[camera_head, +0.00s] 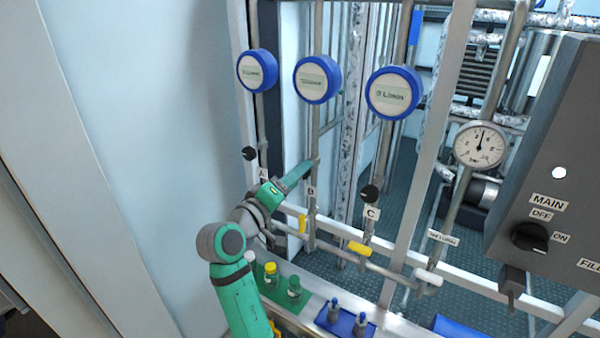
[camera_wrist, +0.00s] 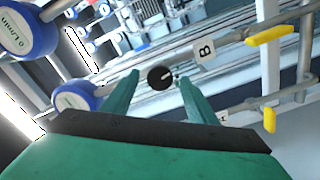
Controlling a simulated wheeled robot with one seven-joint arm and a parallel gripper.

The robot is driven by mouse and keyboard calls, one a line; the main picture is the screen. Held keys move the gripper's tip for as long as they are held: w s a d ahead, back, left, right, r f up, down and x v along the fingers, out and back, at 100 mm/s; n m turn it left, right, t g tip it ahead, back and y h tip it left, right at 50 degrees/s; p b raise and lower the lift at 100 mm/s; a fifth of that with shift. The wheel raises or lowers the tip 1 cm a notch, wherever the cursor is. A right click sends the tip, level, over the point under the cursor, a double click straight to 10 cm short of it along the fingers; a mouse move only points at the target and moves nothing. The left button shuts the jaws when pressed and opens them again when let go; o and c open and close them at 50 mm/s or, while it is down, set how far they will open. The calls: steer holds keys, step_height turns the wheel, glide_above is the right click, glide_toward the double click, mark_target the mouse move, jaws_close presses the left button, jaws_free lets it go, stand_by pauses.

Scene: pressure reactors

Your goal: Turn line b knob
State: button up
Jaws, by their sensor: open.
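The line B knob (camera_wrist: 160,78) is round and black. In the wrist view it shows between my two green fingertips, beside the white B label (camera_wrist: 204,52). My gripper (camera_wrist: 153,76) is open, with a gap on both sides of the knob; I cannot tell whether the fingertips reach around it or stop short. In the head view my gripper (camera_head: 312,164) is at the line B pipe, just above the B label (camera_head: 311,191), and hides the knob there.
The line A knob (camera_head: 249,153) is to the left and the line C knob (camera_head: 369,193) to the right. Blue flow gauges (camera_head: 317,80) are above. Yellow valve handles (camera_head: 359,249) are below. A shelf holds green-tray bottles (camera_head: 294,287). A dark control box (camera_head: 560,170) stands at right.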

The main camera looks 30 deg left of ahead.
steer(key=s, duration=0.7)
steer(key=shift+s, duration=0.25)
steer(key=shift+w, duration=0.3)
